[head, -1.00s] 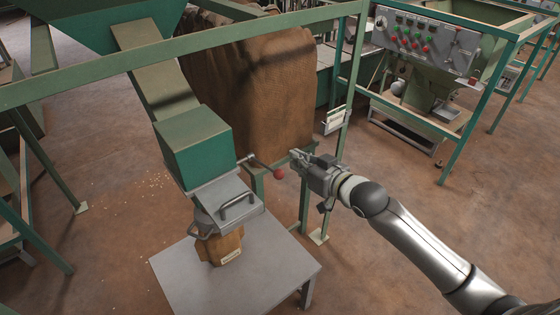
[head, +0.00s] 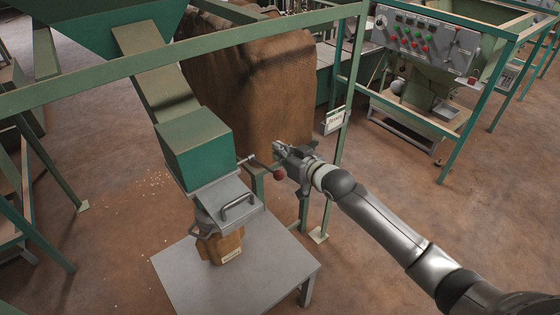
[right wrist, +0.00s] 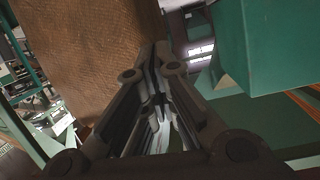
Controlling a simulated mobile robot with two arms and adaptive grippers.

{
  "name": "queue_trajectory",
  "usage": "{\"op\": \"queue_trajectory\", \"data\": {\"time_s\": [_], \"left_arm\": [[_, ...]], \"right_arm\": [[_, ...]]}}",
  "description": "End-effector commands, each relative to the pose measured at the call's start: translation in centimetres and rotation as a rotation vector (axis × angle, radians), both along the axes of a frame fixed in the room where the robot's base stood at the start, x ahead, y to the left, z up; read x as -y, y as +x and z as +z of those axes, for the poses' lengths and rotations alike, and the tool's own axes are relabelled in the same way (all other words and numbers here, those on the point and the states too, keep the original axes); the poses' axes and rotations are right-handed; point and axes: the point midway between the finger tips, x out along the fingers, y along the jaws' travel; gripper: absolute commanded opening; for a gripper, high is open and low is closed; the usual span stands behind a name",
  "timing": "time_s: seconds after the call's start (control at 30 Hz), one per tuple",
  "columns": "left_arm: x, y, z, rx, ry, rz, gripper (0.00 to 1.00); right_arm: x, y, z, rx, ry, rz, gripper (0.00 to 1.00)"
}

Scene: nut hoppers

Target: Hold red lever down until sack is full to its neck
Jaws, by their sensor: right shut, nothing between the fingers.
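The red lever (head: 279,173) has a round red knob on a thin rod that sticks out to the right of the green chute box (head: 198,148). A small brown sack (head: 222,247) hangs under the grey spout clamp and rests at the grey table; how full it is cannot be seen. My right gripper (head: 279,147) is shut and empty, just above and beside the red knob; whether it touches the knob is unclear. The right wrist view shows its closed fingers (right wrist: 158,60), with the green box at the right. The lever is not clearly visible there. My left gripper is not in view.
A grey table (head: 255,270) stands under the spout. A large brown sack (head: 266,90) is behind the lever. Green frame bars (head: 180,58) cross in front. A control panel (head: 425,42) stands at the back right. Open floor lies at the right.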

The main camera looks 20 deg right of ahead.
Motion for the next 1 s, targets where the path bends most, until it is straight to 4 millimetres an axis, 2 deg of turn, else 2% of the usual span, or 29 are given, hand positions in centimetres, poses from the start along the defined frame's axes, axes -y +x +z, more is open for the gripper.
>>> {"op": "queue_trajectory", "data": {"time_s": [0.17, 0.2, 0.3, 0.47, 1.0], "left_arm": [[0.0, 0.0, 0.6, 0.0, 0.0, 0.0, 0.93], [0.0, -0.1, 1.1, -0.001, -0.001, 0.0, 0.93], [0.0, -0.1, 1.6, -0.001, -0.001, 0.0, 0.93], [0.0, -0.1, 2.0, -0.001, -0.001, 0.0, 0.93], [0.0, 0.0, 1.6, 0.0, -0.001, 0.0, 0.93]], "right_arm": [[-0.7, 2.2, -0.5, -0.001, -0.001, -0.001, 0.0], [-0.5, 1.4, -1.4, -0.008, -0.002, 0.0, 0.0], [-0.4, 0.5, -2.5, -0.005, -0.001, 0.0, 0.0], [-0.3, -0.1, -3.6, -0.002, -0.001, 0.0, 0.0], [-0.2, -0.4, -4.1, 0.005, 0.002, 0.001, 0.0]]}}
